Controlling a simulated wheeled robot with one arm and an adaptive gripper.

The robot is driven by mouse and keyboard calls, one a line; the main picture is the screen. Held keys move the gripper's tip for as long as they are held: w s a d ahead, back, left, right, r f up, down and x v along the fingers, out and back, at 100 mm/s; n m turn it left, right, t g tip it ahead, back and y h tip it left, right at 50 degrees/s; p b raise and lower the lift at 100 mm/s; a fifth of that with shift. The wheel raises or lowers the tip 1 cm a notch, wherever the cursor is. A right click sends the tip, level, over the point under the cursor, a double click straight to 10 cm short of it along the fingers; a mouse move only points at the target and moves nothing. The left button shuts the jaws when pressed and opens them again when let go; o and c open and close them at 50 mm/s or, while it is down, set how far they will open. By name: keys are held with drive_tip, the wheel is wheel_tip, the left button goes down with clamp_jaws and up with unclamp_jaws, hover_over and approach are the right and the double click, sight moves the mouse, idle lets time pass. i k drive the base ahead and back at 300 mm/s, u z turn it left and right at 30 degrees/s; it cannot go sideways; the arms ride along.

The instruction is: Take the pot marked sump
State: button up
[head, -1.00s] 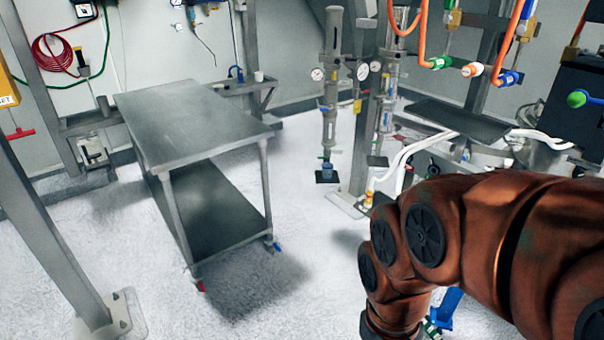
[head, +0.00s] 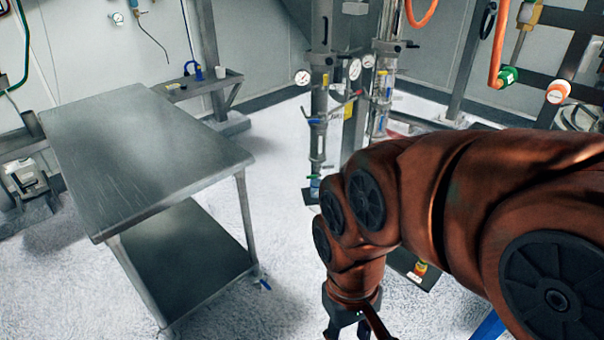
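No marking that reads sump is legible, so I cannot tell for certain which thing is the pot. A small bluish pot (head: 314,187) shows at the foot of the left upright metal column (head: 319,100), just above a dark plate; my arm partly hides that area. My gripper (head: 347,331) is at the bottom edge of the head view, below and in front of the column, apart from it. Its fingers are cut off by the frame, so its opening and any contents cannot be judged.
A bare two-tier steel table (head: 140,150) stands at left. A wall shelf (head: 180,92) behind it holds a blue item (head: 193,69) and a white cup (head: 219,72). A second column (head: 381,95) with gauges stands right. Floor between table and columns is clear.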

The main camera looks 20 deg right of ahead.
sight(315, 182)
drive_tip(key=u, duration=0.15)
drive_tip(key=i, duration=1.2)
drive_tip(key=z, duration=0.65)
drive_tip(key=i, duration=0.5)
drive_tip(key=u, duration=0.2)
